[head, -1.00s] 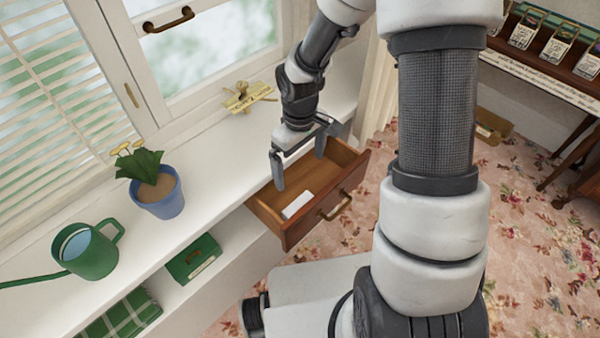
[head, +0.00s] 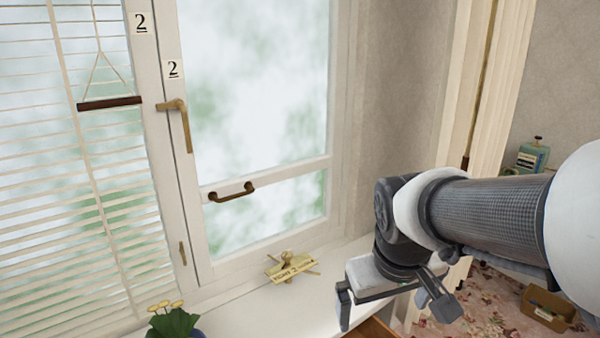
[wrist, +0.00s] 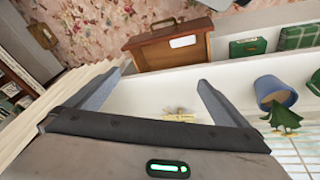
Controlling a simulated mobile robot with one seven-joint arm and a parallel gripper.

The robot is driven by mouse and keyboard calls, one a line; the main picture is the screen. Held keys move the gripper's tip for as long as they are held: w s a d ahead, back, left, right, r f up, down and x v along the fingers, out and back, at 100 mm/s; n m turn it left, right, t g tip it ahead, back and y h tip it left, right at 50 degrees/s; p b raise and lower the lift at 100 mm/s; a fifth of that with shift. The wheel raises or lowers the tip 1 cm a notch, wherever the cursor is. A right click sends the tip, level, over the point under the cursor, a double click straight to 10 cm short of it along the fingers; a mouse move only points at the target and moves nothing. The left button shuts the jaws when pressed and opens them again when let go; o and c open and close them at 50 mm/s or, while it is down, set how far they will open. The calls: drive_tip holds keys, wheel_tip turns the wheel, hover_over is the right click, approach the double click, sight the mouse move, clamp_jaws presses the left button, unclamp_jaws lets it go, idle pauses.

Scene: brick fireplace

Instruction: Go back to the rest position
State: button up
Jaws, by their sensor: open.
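My gripper (head: 392,308) is at the right of the head view, above the right end of the white window sill. Its fingers are spread apart with nothing between them. In the wrist view the two fingers of my gripper (wrist: 155,92) also stand apart and empty. Below them an open wooden drawer (wrist: 155,54) juts out from the sill, with a white label-like piece in it. Only a corner of the drawer shows at the bottom of the head view.
The window (head: 255,90) with a brass handle (head: 180,122) stands behind the sill. A potted plant (head: 175,322) is at the bottom edge. A curtain (head: 485,80) hangs at the right.

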drive_tip(key=s+r+m+t+y, duration=0.1)
drive_tip(key=s+r+m+t, duration=0.1)
drive_tip(key=s+r, duration=0.4)
wheel_tip(320, 180, up, 12)
drive_tip(key=s+p, duration=0.1)
drive_tip(key=p, duration=1.1)
drive_tip(key=shift+s+f, duration=0.2)
drive_tip(key=shift+s, duration=0.05)
drive_tip(key=shift+c, duration=0.4)
